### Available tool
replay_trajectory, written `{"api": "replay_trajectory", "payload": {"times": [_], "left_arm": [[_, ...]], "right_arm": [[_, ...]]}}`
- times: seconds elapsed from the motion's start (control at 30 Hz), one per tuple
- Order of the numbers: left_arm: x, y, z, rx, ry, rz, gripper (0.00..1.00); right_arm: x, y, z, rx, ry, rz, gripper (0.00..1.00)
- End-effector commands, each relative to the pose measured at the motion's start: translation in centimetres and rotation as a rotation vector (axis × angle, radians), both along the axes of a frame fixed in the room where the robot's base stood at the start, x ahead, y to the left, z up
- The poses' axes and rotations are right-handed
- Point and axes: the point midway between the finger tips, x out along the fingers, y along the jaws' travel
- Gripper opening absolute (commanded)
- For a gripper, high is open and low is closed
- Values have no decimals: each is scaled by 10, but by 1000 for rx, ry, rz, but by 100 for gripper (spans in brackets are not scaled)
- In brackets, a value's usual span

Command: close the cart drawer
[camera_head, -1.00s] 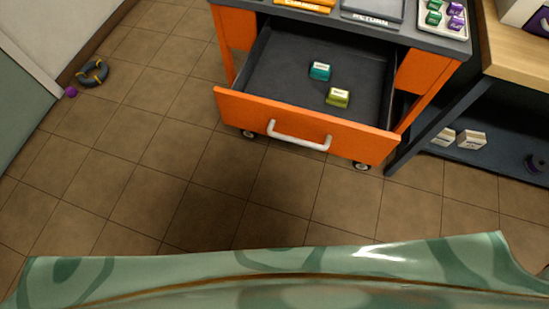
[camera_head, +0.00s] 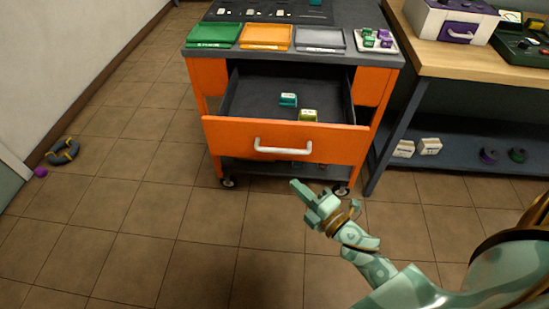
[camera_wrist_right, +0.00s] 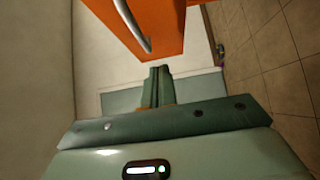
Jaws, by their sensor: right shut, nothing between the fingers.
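The orange cart drawer (camera_head: 222,134) stands pulled out of the cart (camera_head: 207,78), with a white bar handle (camera_head: 283,148) on its front. A teal battery (camera_head: 288,100) and an olive battery (camera_head: 308,115) lie inside it. My right gripper (camera_head: 299,190) is shut and empty, below and in front of the drawer front, a little right of the handle in the picture. In the right wrist view, the shut fingers (camera_wrist_right: 158,72) show below the orange drawer front (camera_wrist_right: 160,22) and its handle (camera_wrist_right: 132,28), apart from them. My left gripper is out of view.
Green (camera_head: 214,35), orange (camera_head: 266,36) and grey (camera_head: 320,39) trays and a white tray of small batteries (camera_head: 375,42) sit on the cart top. A wooden bench (camera_head: 450,62) stands at the right. A ring-shaped object (camera_head: 62,151) lies on the floor at left. The floor in front is clear.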

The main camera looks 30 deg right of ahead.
Motion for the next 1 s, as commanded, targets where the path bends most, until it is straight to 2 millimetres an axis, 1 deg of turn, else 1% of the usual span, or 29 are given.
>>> {"api": "replay_trajectory", "payload": {"times": [0.1,0.3,0.43,0.5,0.6,0.7,0.8,1.0], "left_arm": [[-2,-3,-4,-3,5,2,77],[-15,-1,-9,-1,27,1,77],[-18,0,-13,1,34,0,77],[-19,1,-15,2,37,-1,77],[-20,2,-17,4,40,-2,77],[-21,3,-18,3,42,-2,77],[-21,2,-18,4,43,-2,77],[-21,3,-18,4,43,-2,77]], "right_arm": [[20,4,-1,0,-1,1,0],[64,12,-2,2,0,0,0],[89,17,-2,3,2,0,0],[99,10,-3,-1,3,0,0],[109,2,-2,1,2,0,0],[116,-2,-2,3,4,-1,0],[120,-5,-1,4,3,-1,0],[121,-6,-1,5,3,-1,0]]}}
